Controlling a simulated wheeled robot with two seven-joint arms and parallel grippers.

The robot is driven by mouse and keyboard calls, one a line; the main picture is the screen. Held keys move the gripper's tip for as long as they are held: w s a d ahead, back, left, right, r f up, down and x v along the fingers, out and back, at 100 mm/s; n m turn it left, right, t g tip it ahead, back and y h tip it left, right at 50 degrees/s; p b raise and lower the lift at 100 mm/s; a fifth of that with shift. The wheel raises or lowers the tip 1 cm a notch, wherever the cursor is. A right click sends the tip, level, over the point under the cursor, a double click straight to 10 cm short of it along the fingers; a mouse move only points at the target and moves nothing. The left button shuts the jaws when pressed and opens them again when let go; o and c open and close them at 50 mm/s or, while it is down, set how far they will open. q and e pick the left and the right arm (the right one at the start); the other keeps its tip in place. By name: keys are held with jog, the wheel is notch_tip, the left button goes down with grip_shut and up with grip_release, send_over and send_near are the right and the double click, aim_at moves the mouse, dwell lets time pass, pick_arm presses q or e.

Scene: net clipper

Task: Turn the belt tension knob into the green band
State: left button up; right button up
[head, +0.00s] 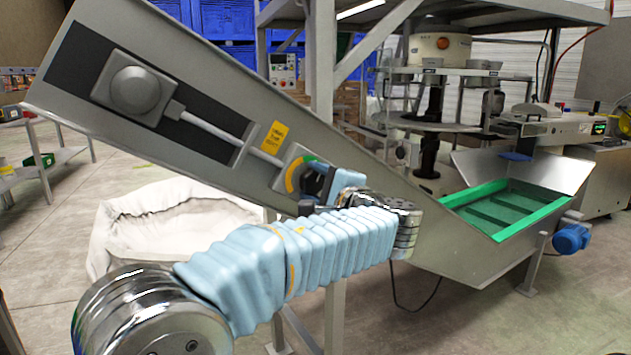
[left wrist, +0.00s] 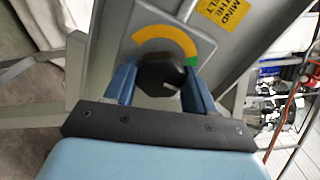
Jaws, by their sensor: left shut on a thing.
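The belt tension knob (left wrist: 160,72) is black and sits in front of a dial plate on the side of the conveyor (head: 215,90). The dial has a yellow-orange arc (left wrist: 165,46) and a green band (left wrist: 192,61) at the arc's right end in the left wrist view. The dial (head: 293,172) also shows in the head view, partly behind my gripper. My left gripper (left wrist: 160,88) is shut on the knob, with one blue finger on each side. A short pale mark shows at the knob's lower right in the wrist view. My right gripper is not in view.
A yellow "mind the belt" label (head: 275,137) is just above the dial. A grey box (head: 134,90) with a conduit is higher up the conveyor side. A white sack-like bin (head: 170,220) stands below. A green belt (head: 505,207) lies at the right.

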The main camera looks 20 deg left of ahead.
pick_arm(q)
jog(key=shift+d, duration=0.1)
jog(key=o, duration=1)
jog(key=b+v, duration=0.1)
jog(key=v, duration=1.2)
jog(key=shift+s+d+b, duration=0.25)
jog(key=shift+d+b, duration=0.05)
jog(key=shift+b, duration=0.1)
